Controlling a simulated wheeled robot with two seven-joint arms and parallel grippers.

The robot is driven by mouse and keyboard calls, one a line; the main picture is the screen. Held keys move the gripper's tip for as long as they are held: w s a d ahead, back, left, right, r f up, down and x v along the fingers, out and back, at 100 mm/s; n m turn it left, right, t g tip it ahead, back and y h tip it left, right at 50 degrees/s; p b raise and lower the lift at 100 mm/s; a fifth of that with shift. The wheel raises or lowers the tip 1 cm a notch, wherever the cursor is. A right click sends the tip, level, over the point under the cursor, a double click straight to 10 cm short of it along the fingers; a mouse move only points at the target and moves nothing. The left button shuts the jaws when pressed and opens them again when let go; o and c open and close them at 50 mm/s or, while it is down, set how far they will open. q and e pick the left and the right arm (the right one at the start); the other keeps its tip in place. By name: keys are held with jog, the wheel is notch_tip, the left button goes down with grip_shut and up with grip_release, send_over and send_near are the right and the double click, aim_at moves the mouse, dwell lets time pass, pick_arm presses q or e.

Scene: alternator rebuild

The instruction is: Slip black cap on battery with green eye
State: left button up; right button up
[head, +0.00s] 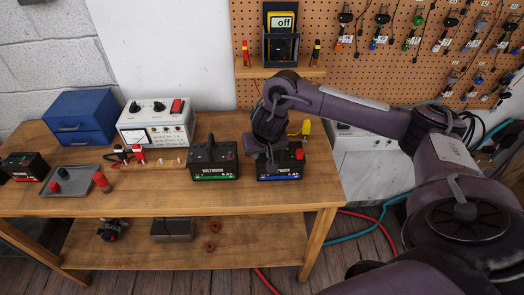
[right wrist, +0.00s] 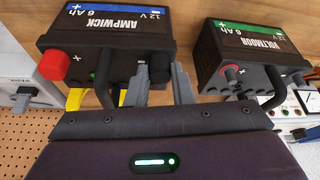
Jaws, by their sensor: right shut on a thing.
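The blue-label AMPWICK battery (head: 282,172) stands near the bench's right end, with a red cap (head: 299,154) on one terminal. It also shows in the right wrist view (right wrist: 100,42). My right gripper (right wrist: 164,84) is over this battery's other terminal, its fingers pointing down. A black cap (right wrist: 160,69) shows between the fingers, at the battery top; whether it is fully seated I cannot tell. My left gripper is out of view.
A grey tray (head: 72,190) at the left holds small red and black pieces; a red cylinder (head: 101,182) stands by its edge. A third battery (head: 24,166), a blue drawer box (head: 80,117) and a white tester (head: 157,122) are also on the bench. The bench front is clear.

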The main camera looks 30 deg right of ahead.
jog(key=o, duration=0.8)
jog(key=shift+r, duration=0.1)
jog(key=shift+s+r, duration=0.1)
jog(key=shift+r, duration=0.15)
jog(key=p+v, duration=0.3)
jog(key=v, duration=0.4)
jog(key=shift+s, duration=0.1)
